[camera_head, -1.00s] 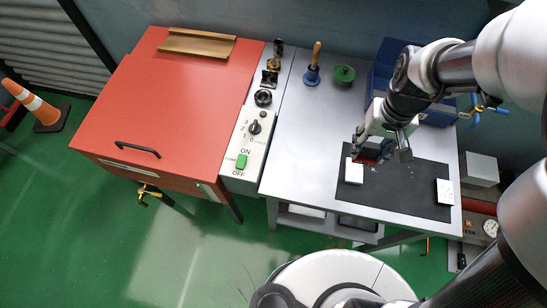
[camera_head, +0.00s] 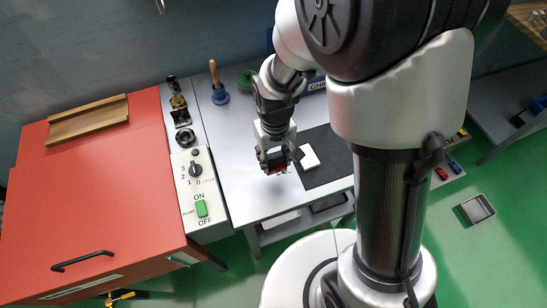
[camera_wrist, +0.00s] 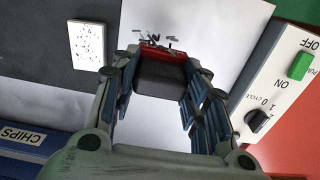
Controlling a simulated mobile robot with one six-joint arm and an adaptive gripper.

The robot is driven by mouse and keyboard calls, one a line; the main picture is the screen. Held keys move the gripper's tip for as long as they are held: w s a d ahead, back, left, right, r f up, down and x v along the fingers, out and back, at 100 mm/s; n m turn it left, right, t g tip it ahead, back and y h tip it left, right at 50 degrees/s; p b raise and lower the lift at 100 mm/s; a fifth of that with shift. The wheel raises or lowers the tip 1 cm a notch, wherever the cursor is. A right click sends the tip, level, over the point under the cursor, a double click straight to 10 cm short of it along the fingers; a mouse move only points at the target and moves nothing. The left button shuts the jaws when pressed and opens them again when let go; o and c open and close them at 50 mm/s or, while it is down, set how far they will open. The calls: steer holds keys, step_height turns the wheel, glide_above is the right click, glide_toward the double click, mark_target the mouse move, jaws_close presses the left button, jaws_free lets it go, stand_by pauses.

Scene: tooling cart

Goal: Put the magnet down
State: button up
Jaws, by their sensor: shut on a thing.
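My gripper (camera_head: 275,165) is shut on the magnet (camera_wrist: 160,76), a dark block with a red end; the red also shows in the head view (camera_head: 279,170). Several small dark metal bits (camera_wrist: 155,38) show at its red end in the wrist view. In the head view the magnet appears over the bare grey table, left of the black mat (camera_head: 328,168). I cannot tell whether it touches the table. A white block (camera_head: 309,156) lies on the mat; in the wrist view its face (camera_wrist: 88,44) is dotted with dark specks.
A blue bin marked CHIPS (camera_wrist: 40,150) stands at the table's back. A blue handbell-shaped tool with a wooden handle (camera_head: 218,94) and a green round item (camera_head: 245,79) stand behind. The red machine (camera_head: 98,190) and its control panel (camera_head: 197,185) border the left. Bare table surrounds the magnet.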

mark_target(275, 155)
steer(key=shift+f+b, duration=0.8)
steer(key=shift+f, duration=2.3)
steer(key=shift+f, duration=0.2)
steer(key=o, duration=1.1)
steer(key=shift+r, duration=0.2)
step_height(275, 155, up, 12)
steer(key=p, duration=0.3)
steer(key=shift+r+p, duration=0.1)
steer(key=shift+p, duration=0.25)
